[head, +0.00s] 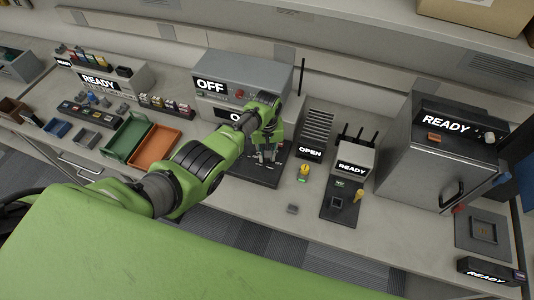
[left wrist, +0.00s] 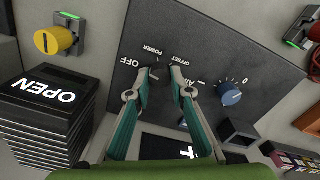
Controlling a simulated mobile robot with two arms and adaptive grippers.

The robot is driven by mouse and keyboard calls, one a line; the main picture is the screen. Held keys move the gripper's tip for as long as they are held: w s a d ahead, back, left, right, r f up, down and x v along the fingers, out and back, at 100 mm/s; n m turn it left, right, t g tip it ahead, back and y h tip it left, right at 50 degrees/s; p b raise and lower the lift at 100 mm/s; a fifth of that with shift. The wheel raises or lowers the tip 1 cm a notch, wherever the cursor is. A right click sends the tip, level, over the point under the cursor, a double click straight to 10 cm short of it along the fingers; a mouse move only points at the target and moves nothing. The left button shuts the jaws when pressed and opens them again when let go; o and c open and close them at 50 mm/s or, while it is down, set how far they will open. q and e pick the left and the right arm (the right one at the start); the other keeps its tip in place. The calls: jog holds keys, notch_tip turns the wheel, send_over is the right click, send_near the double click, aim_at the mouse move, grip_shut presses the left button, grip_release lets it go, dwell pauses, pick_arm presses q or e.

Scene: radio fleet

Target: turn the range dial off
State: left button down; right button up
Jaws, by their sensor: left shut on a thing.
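A dark dial (left wrist: 158,73) sits on a dark sloped panel (left wrist: 200,45) in the left wrist view, with the words OFF and POWER beside it. I read no RANGE label, but this dial fits the range dial. My left gripper (left wrist: 163,70) is shut on it, with a fingertip at each side. In the head view my left gripper (head: 267,155) reaches down to the panel in front of a grey unit (head: 262,74). A sign on the unit (head: 210,86) reads OFF. The gripper and arm hide the dial and part of a lower sign there. My right gripper is not in view.
A blue knob (left wrist: 230,93) is on the same panel. A slatted block marked OPEN (head: 314,137) and a small unit marked READY (head: 351,163) stand to the right. Green (head: 120,153) and orange (head: 152,160) trays lie to the left.

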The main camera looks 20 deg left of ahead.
pick_arm(q)
jog(key=shift+n, duration=0.6)
jog(key=shift+w+n, duration=0.1)
jog(key=shift+n, duration=0.2)
jog(key=c, duration=1.8)
grip_release()
jog(key=shift+r, duration=0.2)
notch_tip(320, 180, up, 12)
jog(key=shift+f, duration=0.15)
